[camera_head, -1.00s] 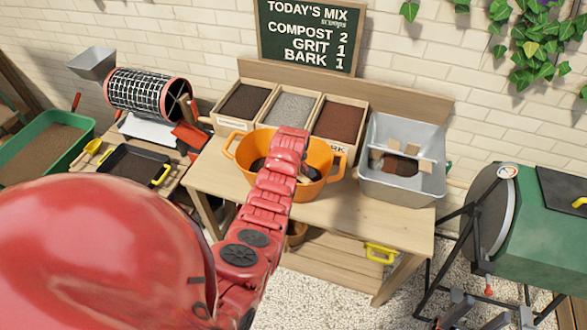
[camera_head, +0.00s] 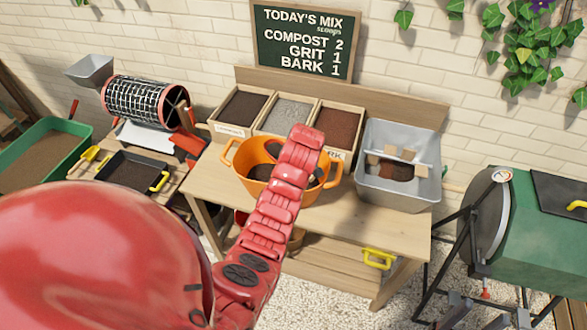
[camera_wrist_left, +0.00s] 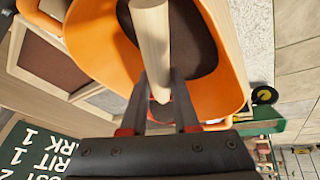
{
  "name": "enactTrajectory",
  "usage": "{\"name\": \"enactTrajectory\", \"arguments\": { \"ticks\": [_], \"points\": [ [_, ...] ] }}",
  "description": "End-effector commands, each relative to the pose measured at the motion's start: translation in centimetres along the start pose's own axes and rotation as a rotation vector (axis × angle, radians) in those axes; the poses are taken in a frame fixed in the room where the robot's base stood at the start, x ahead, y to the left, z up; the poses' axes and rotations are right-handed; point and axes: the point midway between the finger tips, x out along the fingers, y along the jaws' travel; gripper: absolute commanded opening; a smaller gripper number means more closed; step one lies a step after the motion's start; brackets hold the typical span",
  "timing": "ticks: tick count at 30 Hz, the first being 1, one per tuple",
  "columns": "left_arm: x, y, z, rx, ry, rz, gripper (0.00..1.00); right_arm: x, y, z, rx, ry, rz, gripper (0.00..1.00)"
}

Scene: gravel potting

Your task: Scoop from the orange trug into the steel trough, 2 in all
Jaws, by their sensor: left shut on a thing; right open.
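The orange trug (camera_head: 240,185) stands on the wooden bench with dark material inside. My left arm crosses in front of it and hides part of its inside. In the left wrist view, my left gripper (camera_wrist_left: 160,88) is shut on a pale wooden handle (camera_wrist_left: 152,35), which lies over the orange trug (camera_wrist_left: 226,75) and its dark contents. The tool's working end is not clearly seen. The grey steel trough (camera_head: 385,197) stands right of the trug, with brown material and pale pieces inside. My right gripper (camera_head: 468,308) is open, low at the bottom right, away from both.
Bins of compost (camera_head: 242,108), grit (camera_head: 290,113) and bark (camera_head: 337,125) stand behind the trug. A chalkboard (camera_head: 303,40) hangs above. A black tray (camera_head: 130,175) and a mesh drum (camera_head: 145,103) are at left. A green drum (camera_head: 535,230) is at right. Bench front (camera_head: 350,225) is clear.

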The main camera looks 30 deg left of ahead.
Motion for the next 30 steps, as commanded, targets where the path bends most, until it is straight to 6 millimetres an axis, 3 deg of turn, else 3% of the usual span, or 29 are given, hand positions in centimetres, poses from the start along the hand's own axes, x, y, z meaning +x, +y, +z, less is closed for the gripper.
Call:
{"name": "enactTrajectory", "arguments": {
  "ticks": [18, 30],
  "points": [
    [-5.4, 1.0, -1.3, 0.009, 0.059, 0.007, 0.00, -1.0, -0.1, 0.2, 0.000, 0.000, 0.000, 0.53],
    [-6.1, 1.1, -1.5, 0.010, 0.067, 0.004, 0.00, -1.1, -0.1, 0.2, 0.000, 0.000, 0.000, 0.53]
  ]
}}
